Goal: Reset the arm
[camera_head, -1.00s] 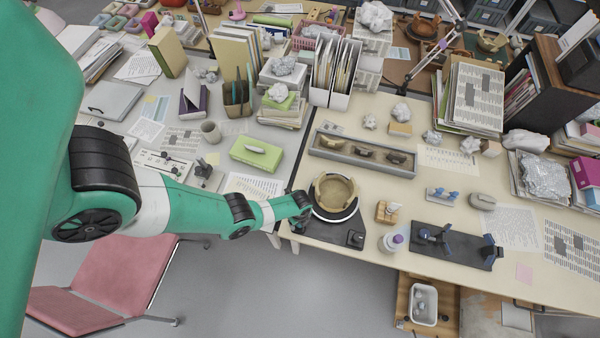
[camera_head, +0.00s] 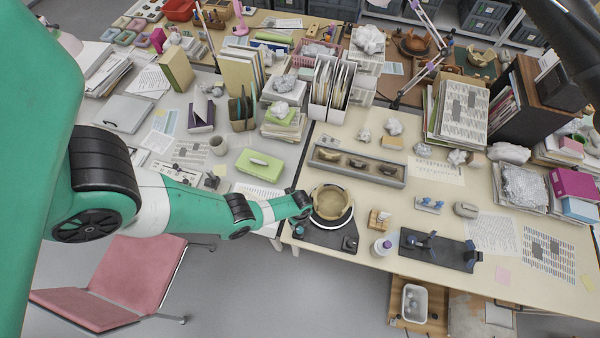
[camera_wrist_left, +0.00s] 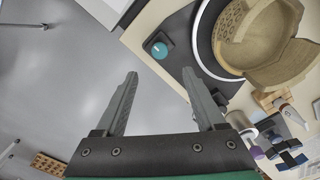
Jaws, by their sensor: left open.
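My left gripper (camera_wrist_left: 165,95) is open and empty in the left wrist view, its two grey fingers apart over the floor and the desk edge. In the head view the left arm ends at the desk's front edge, beside the turntable (camera_head: 345,224); its fingers are not clear there. A tan, partly assembled bowl (camera_head: 332,203) sits on the turntable. The bowl also shows in the left wrist view (camera_wrist_left: 270,50), up and right of the fingers and apart from them, with an uneven, broken rim. My right gripper is not in view.
A grey tray (camera_head: 390,181) with several sherds lies behind the turntable. A bottle with a purple cap (camera_head: 382,247), a small wooden block holder (camera_head: 378,220) and a dark fixture board (camera_head: 440,250) stand to its right. A pink chair (camera_head: 130,275) is below the arm, with open floor beside it.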

